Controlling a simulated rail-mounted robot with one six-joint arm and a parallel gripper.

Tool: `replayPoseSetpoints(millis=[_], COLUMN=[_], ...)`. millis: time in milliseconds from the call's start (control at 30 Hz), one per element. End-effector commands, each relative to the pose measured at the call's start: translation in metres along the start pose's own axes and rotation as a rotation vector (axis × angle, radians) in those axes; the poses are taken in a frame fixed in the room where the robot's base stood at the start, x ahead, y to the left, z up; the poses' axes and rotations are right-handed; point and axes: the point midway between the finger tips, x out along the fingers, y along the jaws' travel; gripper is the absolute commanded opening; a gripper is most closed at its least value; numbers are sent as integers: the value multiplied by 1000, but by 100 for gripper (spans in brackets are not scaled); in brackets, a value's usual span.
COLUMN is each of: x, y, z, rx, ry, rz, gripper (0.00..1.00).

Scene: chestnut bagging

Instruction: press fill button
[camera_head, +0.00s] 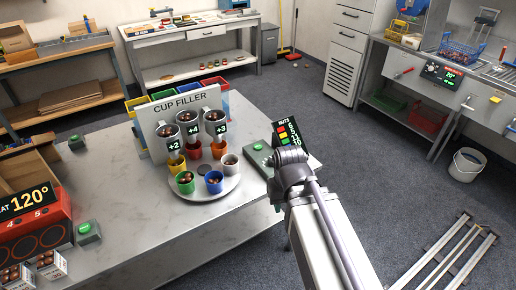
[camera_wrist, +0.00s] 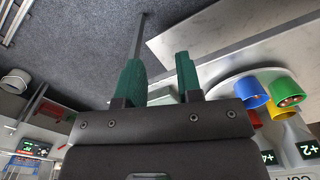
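A green button (camera_head: 257,146) sits on a small grey box at the right end of the table, beside the cup filler (camera_head: 180,103). My gripper (camera_wrist: 158,58) shows two green fingers in the wrist view, spread apart with a gap between them. A pale piece shows low in the gap; I cannot tell whether it is the button box. In the head view my wrist is just right of the button box, and it hides the fingers. Coloured cups stand on a round white plate (camera_head: 206,195) under the filler's funnels; the blue cup (camera_wrist: 250,91) also shows in the wrist view.
A black sign (camera_head: 285,132) with coloured squares stands behind my wrist. Two other green buttons, front (camera_head: 84,228) and back (camera_head: 75,141), are on the table's left, near a red roaster (camera_head: 32,228). A white bucket (camera_head: 466,164) stands on the open floor at right.

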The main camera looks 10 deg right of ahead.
Motion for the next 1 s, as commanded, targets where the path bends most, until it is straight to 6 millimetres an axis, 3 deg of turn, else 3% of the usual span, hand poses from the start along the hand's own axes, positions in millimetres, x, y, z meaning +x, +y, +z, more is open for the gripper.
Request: replayPoseSetpoints(millis=[333,1000], x=[0,0], y=[0,0], z=[0,0], rx=[0,0], ry=[0,0], rz=[0,0], gripper=[0,0])
